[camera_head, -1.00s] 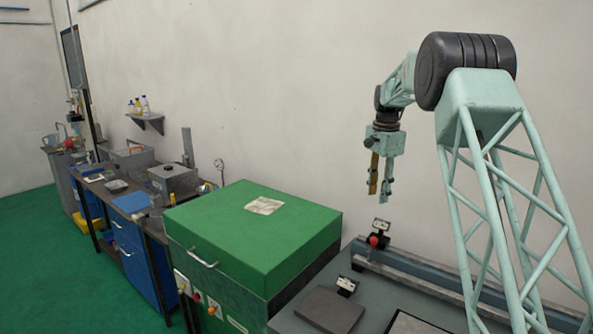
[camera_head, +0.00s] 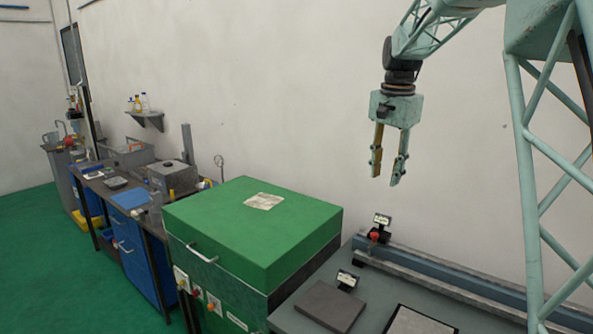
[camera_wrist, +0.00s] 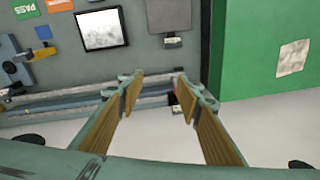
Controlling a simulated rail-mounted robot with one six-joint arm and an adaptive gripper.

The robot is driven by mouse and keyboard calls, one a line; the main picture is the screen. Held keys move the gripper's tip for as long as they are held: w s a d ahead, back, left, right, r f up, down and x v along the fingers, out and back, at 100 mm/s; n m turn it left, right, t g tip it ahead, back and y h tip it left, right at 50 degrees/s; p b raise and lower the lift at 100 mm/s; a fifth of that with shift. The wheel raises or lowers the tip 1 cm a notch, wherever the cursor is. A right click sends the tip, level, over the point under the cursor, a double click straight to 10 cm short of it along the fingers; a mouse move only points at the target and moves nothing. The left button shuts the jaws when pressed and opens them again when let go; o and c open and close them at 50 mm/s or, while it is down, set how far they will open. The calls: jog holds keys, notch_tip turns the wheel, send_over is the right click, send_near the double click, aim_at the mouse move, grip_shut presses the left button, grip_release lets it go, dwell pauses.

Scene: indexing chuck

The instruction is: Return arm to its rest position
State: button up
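My gripper (camera_head: 386,178) hangs from my pale green arm with its fingers pointing down, in the air in front of the bare wall. In the head view it is above and to the right of the green box. In the wrist view the two tan-padded fingers (camera_wrist: 158,88) stand well apart, with nothing between them. The gripper is open and empty, and touches nothing that I can see.
The green box (camera_head: 252,232) with a paper on its lid stands below left. A grey bench (camera_head: 376,290) carries a rail (camera_head: 425,268), a grey pad (camera_head: 330,305) and a black-framed plate (camera_head: 415,322). A cluttered workbench (camera_head: 130,205) stands farther left. Air around the gripper is clear.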

jog(key=s+a+r+n+t+b, duration=0.1)
jog(key=s+a+r+n+b, duration=0.15)
jog(key=s, duration=1.25)
jog(key=s+a+r+n+b, duration=0.1)
jog(key=s+n+b, duration=0.15)
jog(key=s, duration=1.25)
jog(key=s+f+n+b, duration=0.1)
jog(key=s+f, duration=0.3)
jog(key=s, duration=0.5)
jog(key=s+a+f+n+t+b, duration=0.1)
jog(key=s+f, duration=0.3)
jog(key=s, duration=0.5)
jog(key=s+a+f+n, duration=0.1)
jog(key=s+f+n, duration=0.2)
jog(key=s, duration=0.6)
jog(key=shift+s+f+t+b, duration=0.3)
jog(key=shift+s+f+b, duration=0.1)
jog(key=shift+f, duration=0.15)
jog(key=shift+w, duration=0.1)
